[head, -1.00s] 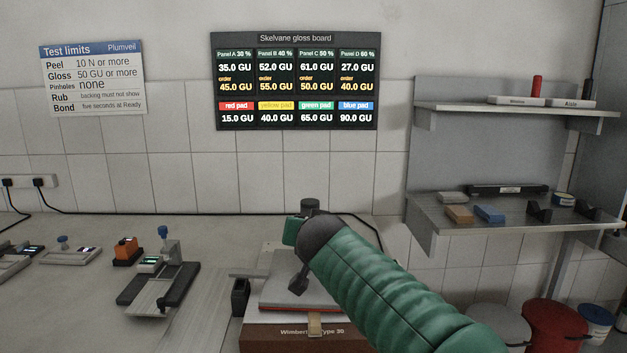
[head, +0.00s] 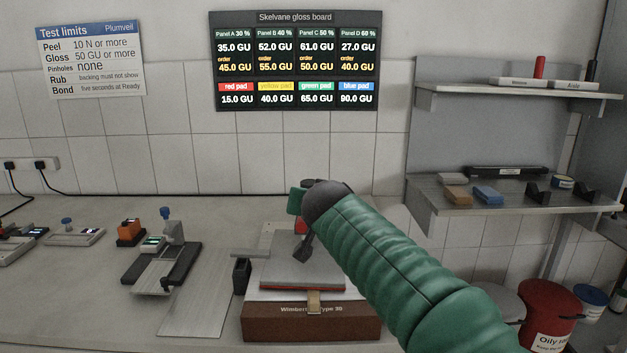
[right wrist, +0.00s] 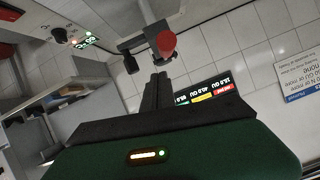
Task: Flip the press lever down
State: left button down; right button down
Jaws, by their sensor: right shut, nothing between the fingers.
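The press (head: 312,322) stands on the bench with a brown front base and a flat plate above it. The lever's red knob (right wrist: 166,42) on a dark arm shows in the right wrist view; in the head view the lever is mostly hidden by my green right arm. My left gripper is not in view.
A grey fixture with black rails (head: 160,268) stands left of the press, and a small black block (head: 241,276) sits at its left side. Shelves (head: 510,196) are at the right, with a red bin (head: 548,305) below. Bare bench lies at the front left.

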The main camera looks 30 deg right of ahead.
jog(key=b+v, duration=0.1)
jog(key=v, duration=1)
jog(key=shift+d+r, duration=0.2)
jog(key=shift+w, duration=0.1)
